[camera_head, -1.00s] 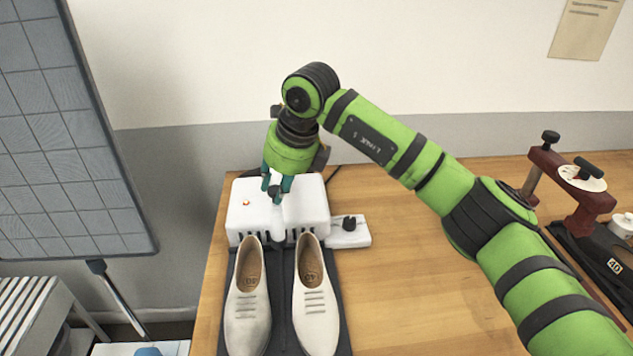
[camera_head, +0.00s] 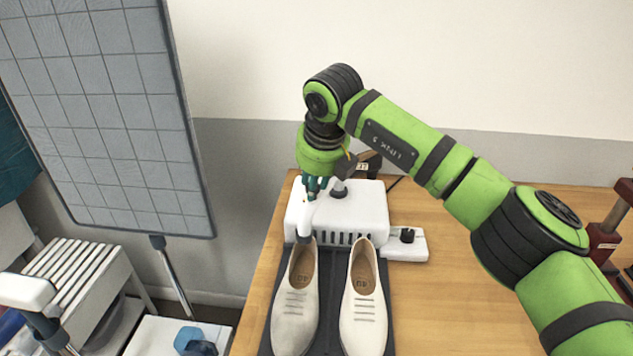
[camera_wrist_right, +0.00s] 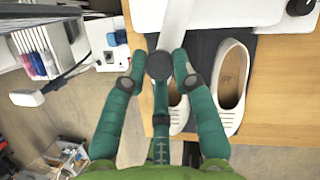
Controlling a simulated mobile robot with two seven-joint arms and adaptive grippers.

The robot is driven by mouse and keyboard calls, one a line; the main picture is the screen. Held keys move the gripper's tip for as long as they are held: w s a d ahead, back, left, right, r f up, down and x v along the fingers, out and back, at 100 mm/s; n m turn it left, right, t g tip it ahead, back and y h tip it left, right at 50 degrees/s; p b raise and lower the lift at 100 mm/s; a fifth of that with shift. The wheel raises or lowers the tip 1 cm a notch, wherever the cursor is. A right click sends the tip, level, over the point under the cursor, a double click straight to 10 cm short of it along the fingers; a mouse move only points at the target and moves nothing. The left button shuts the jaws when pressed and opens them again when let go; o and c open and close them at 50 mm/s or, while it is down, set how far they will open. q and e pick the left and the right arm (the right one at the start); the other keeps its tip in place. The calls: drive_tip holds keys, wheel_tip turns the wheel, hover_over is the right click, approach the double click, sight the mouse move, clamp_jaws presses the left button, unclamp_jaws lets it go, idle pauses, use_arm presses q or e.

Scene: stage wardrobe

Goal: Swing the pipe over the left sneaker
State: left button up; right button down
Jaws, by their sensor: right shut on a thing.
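The pipe (camera_head: 306,217) is a pale tube on the white box-shaped unit (camera_head: 365,212). It points toward the front, and its grey end sits at the heel opening of the left sneaker (camera_head: 294,318). I cannot tell the height gap there. My right gripper (camera_head: 316,189) is shut on the pipe above the unit's left part. In the right wrist view, the pipe (camera_wrist_right: 178,22) runs up from the teal fingers (camera_wrist_right: 171,64). The right sneaker (camera_head: 363,315) stands beside the left one; both are cream, toes toward the front. My left gripper is not in view.
The sneakers stand on a dark mat (camera_head: 328,342) near the wooden table's left edge. A small switch box (camera_head: 405,246) adjoins the unit. A grey gridded panel (camera_head: 110,110) and a slatted rack (camera_head: 75,285) stand left. The table (camera_head: 455,310) is clear right of the mat.

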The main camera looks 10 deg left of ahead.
drive_tip(key=shift+r, duration=0.1)
drive_tip(key=c, duration=1.2)
unclamp_jaws()
drive_tip(key=shift+o, duration=1.2)
drive_tip(key=shift+w+a, duration=0.1)
drive_tip(key=shift+a, duration=0.05)
drive_tip(key=shift+r, duration=0.1)
drive_tip(key=v, duration=1.1)
drive_tip(key=shift+s+r, duration=0.25)
drive_tip(key=shift+r, duration=0.05)
